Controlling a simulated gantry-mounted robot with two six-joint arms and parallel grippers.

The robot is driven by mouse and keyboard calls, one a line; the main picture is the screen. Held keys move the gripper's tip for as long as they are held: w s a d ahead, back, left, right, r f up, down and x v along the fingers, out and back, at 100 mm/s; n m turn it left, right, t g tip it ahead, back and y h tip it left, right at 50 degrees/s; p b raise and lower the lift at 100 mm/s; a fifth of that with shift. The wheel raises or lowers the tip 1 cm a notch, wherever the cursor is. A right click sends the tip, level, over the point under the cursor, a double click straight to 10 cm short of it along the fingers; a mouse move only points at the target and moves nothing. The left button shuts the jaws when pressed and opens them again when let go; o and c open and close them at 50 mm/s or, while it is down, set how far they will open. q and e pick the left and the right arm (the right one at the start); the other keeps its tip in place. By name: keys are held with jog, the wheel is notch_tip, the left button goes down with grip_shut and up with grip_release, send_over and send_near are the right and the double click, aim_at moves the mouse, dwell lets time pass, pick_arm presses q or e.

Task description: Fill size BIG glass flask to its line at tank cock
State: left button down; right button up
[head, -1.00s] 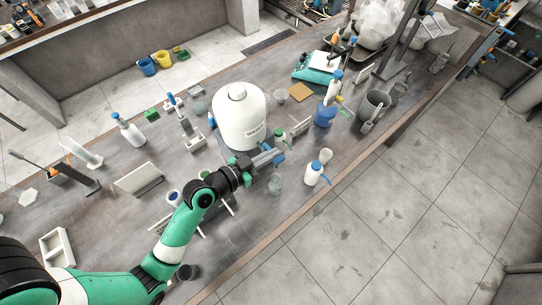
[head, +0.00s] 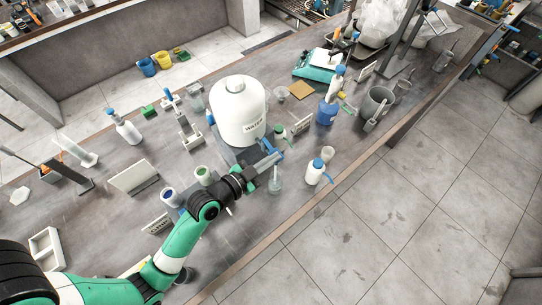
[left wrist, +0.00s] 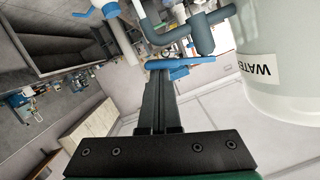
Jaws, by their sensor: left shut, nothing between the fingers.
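The white tank marked WATER (head: 238,112) stands mid-bench and also shows at the right of the left wrist view (left wrist: 282,55). Its cock (left wrist: 203,36) is a grey-blue pipe with a blue lever (left wrist: 182,65). My left gripper (head: 268,160) is shut and empty, low in front of the tank. In the left wrist view its fingertips (left wrist: 158,80) are close to the lever's left end; I cannot tell if they touch. A clear glass flask (head: 275,185) stands upright just in front of the gripper. Its line and contents are too small to read. My right gripper is out of view.
A white wash bottle with a blue cap (head: 315,171) stands right of the flask. A green-topped bottle (head: 280,134) and a small sign stand beside the tank. Jars with blue (head: 170,196) and green (head: 204,175) stand near my left arm. The front bench edge is close.

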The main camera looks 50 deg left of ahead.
pick_arm(q)
jog(key=s+d+r+p, duration=0.2)
jog(key=s+r, duration=0.4)
jog(key=s, duration=0.3)
jog(key=shift+s, duration=0.4)
jog(key=shift+r, duration=0.1)
